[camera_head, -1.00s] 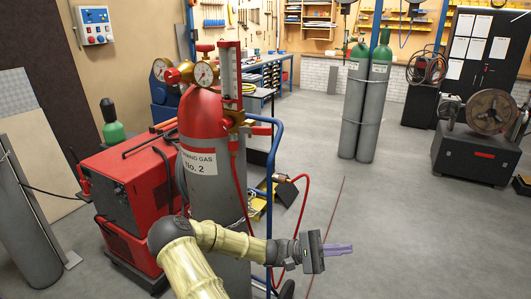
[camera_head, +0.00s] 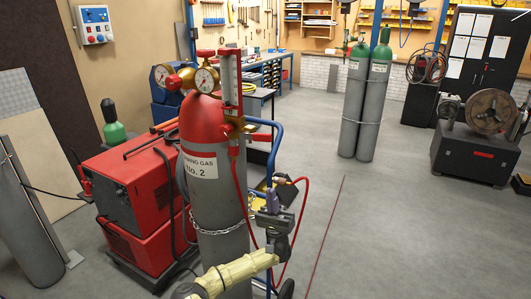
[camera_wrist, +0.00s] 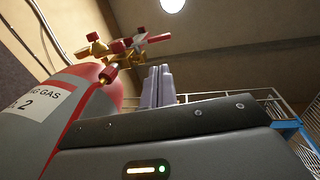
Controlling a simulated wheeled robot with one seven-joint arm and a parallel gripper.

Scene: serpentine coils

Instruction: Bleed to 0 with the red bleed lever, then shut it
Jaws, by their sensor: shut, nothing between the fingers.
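The gas cylinder (camera_head: 207,123) with a red shoulder stands upright on a blue cart and is labelled No. 2. A brass regulator with two round gauges (camera_head: 206,79) sits on top; their readings are too small to tell. A red-backed upright flow tube (camera_head: 229,80) is beside them. A small red lever (camera_head: 259,137) appears to stick out to the right at the tube's base. My gripper (camera_head: 270,196) is shut and empty, fingers pointing up, below and right of this lever and apart from it. In the wrist view the fingers (camera_wrist: 158,87) point up towards the brass and red fittings (camera_wrist: 125,48).
A blue cart handle (camera_head: 279,135) rises just right of the fittings. A red hose (camera_head: 304,205) loops down beside my gripper. A red welding machine (camera_head: 125,190) stands left of the cylinder. Open floor lies to the right, with two green-topped cylinders (camera_head: 370,100) farther back.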

